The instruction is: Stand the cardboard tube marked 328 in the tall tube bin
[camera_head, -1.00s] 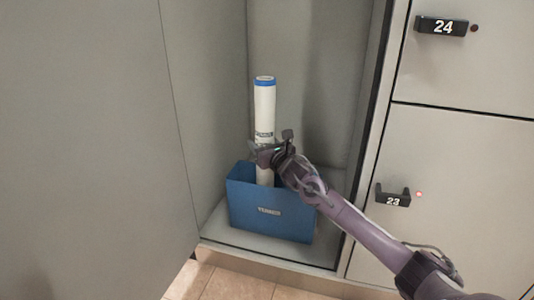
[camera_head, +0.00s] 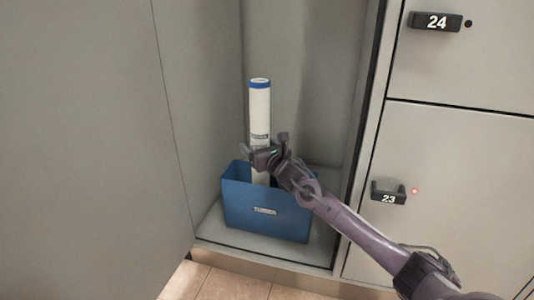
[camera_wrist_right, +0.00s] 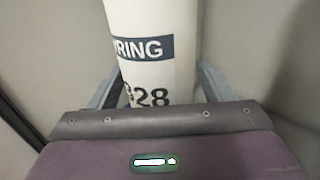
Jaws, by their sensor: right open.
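The white cardboard tube (camera_head: 260,110) with a blue cap stands upright in the blue tube bin (camera_head: 266,222), its lower end hidden behind the bin's front wall. The bin's label reads TUBES. In the right wrist view the tube (camera_wrist_right: 155,20) shows a dark band and a partly hidden number ending in 28. My right gripper (camera_head: 262,156) is open around the tube just above the bin's rim. Its fingers (camera_wrist_right: 160,90) lie on either side of the tube in the right wrist view; whether they touch it I cannot tell. My left gripper is not in view.
The bin stands on the floor of an open grey locker (camera_head: 300,60), with walls close behind and left. A large grey door panel (camera_head: 80,150) fills the left. Closed lockers with black handles 24 (camera_head: 436,21) and 23 (camera_head: 389,193) are at right.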

